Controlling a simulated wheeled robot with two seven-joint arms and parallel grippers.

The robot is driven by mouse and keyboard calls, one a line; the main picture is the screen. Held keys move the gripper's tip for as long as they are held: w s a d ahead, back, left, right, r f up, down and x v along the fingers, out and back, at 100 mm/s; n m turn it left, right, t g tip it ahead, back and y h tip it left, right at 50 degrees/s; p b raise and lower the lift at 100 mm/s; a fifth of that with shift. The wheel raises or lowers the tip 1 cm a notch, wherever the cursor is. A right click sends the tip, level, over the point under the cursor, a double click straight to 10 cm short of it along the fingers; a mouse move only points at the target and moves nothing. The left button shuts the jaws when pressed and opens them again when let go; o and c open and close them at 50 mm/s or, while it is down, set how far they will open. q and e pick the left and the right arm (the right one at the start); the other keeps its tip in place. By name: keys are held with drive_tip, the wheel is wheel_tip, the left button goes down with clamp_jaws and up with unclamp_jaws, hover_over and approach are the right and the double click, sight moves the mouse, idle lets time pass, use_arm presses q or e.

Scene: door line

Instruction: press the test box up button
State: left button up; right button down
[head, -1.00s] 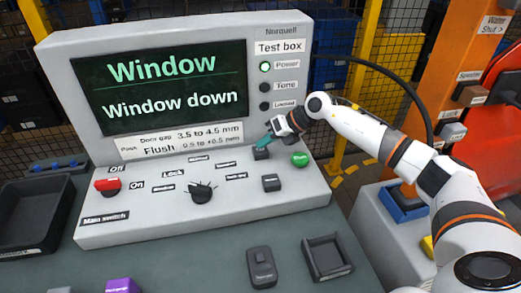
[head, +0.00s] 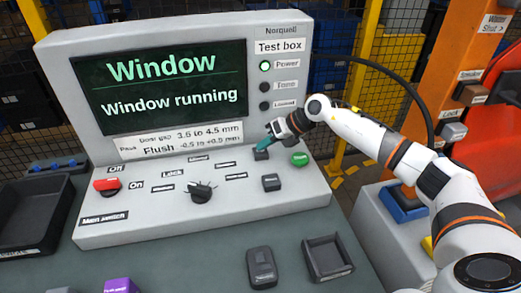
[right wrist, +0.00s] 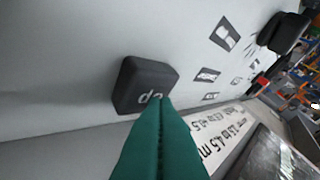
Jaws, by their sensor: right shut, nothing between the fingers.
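The test box (head: 130,225) is a light grey console with a screen (head: 160,88) that reads "Window" and "Window running". The up button (head: 261,155) is a dark square key on the panel's upper right. In the right wrist view the dark key (right wrist: 143,86) carries light lettering, partly covered by my fingertips. My right gripper (head: 268,143) has teal fingers, closed together and empty, with the tips at the up button. The wrist view shows the shut fingers (right wrist: 160,110) over the key's edge; whether they touch it I cannot tell. My left gripper is not in view.
A green button (head: 299,159) and another dark key (head: 271,183) sit near the up button. A black knob (head: 201,193) and a red switch (head: 107,185) are further left. A dark handset (head: 261,268) and a small tray (head: 328,257) lie in front.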

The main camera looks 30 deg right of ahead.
idle(0.4)
drive_tip(key=shift+r+p, duration=0.75)
drive_tip(key=shift+r, duration=0.1)
drive_tip(key=shift+r+p, duration=1.85)
drive_tip(key=shift+r, duration=0.65)
wheel_tip(320, 180, up, 9)
drive_tip(key=p, duration=0.6)
hover_over(265, 151)
drive_tip(key=shift+f, duration=0.1)
